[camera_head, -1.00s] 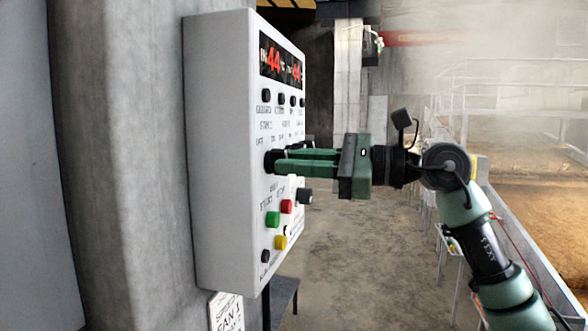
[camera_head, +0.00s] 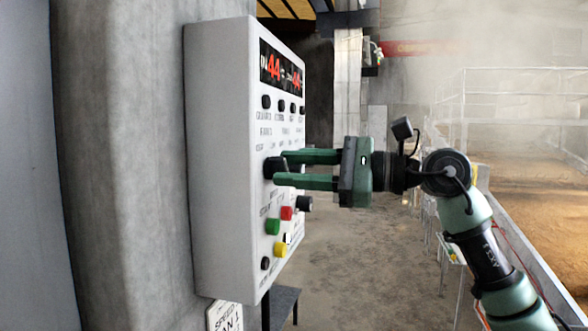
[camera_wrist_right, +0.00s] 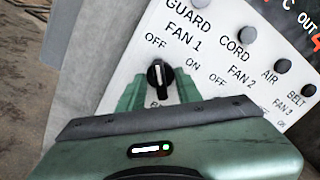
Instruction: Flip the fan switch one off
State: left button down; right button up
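The fan 1 switch (camera_wrist_right: 160,75) is a black rotary knob with a white mark on the panel, under the FAN 1 label. In the right wrist view its mark points up, toward the OFF label. It also shows in the head view (camera_head: 270,168), partly behind the fingers. My right gripper (camera_head: 280,168) is open at the panel, its green fingers on either side of the knob and apart from each other. In the right wrist view the gripper (camera_wrist_right: 160,86) has the knob between its fingertips; contact is not visible. My left gripper is not in view.
The white control panel (camera_head: 222,150) is fixed to a concrete pillar (camera_head: 125,150). Red (camera_head: 286,213), green (camera_head: 272,226) and yellow (camera_head: 280,249) buttons and another black knob (camera_head: 304,204) sit below the fan switch. Open floor (camera_head: 350,260) lies to the right.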

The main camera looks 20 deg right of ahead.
jog(key=b+v, duration=0.2)
jog(key=v, duration=0.5)
jog(key=shift+s+d+b, duration=0.25)
jog(key=shift+d+b, duration=0.05)
jog(key=shift+d, duration=0.05)
dwell(0.4)
